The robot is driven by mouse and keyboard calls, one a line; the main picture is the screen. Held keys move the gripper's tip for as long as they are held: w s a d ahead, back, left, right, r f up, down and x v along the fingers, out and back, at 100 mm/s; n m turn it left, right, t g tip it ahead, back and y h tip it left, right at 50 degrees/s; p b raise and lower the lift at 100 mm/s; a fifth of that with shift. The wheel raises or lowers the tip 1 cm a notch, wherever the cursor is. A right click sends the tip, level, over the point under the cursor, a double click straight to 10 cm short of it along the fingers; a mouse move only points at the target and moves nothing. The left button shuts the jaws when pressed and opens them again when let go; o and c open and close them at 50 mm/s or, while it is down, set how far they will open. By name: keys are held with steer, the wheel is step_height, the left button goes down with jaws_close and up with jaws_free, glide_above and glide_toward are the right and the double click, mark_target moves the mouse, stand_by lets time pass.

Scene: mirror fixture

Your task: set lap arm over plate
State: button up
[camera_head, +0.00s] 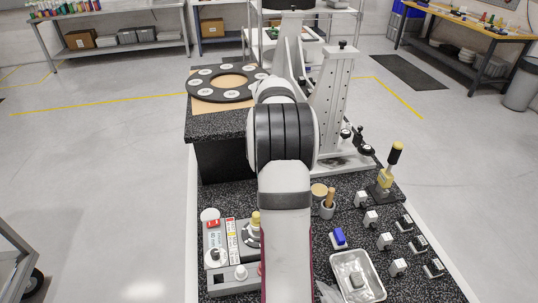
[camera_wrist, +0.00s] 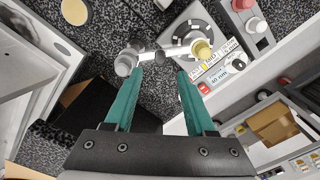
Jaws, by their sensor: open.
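A silver lap arm (camera_wrist: 172,50) shows in the wrist view as a bar with a gold knob (camera_wrist: 203,48) at its right end and grey round parts at its left. Its right end appears at the lower edge of a round grey plate (camera_wrist: 190,27) with dark patches; I cannot tell if they touch. The gold knob (camera_head: 256,217) also shows in the head view, where my arm hides most of the bar and plate. My gripper (camera_wrist: 160,72) is open, teal fingers spread, with the bar just past the fingertips. Nothing is held.
A control box (camera_head: 215,245) with a red switch stands left of the plate. A steel tray (camera_head: 358,277), a blue block (camera_head: 338,238) and several small white-and-black blocks lie right. A tall grey bracket (camera_head: 334,105) and a black ring (camera_head: 222,86) stand behind.

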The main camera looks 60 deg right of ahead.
step_height(320, 180, up, 9)
steer(key=shift+f, duration=0.2)
steer(key=w+a+r, duration=0.1)
steer(key=a, duration=0.7)
steer(key=w+a+r, duration=0.2)
steer(key=a, duration=0.5)
steer(key=s+a+f+m+y, duration=0.1)
steer(key=s+a, duration=0.2)
steer(key=a, duration=0.5)
steer(key=s+a+f+m, duration=0.1)
steer(key=s+a, duration=0.2)
steer(key=a, duration=0.6)
steer(key=s+a+f+m, duration=0.2)
steer(key=s+a+f, duration=0.3)
steer(key=s+a, duration=0.4)
steer(key=s, duration=0.2)
steer(key=shift+s+f+y, duration=0.25)
steer(key=shift+s+y, duration=0.15)
steer(key=shift+d, duration=0.1)
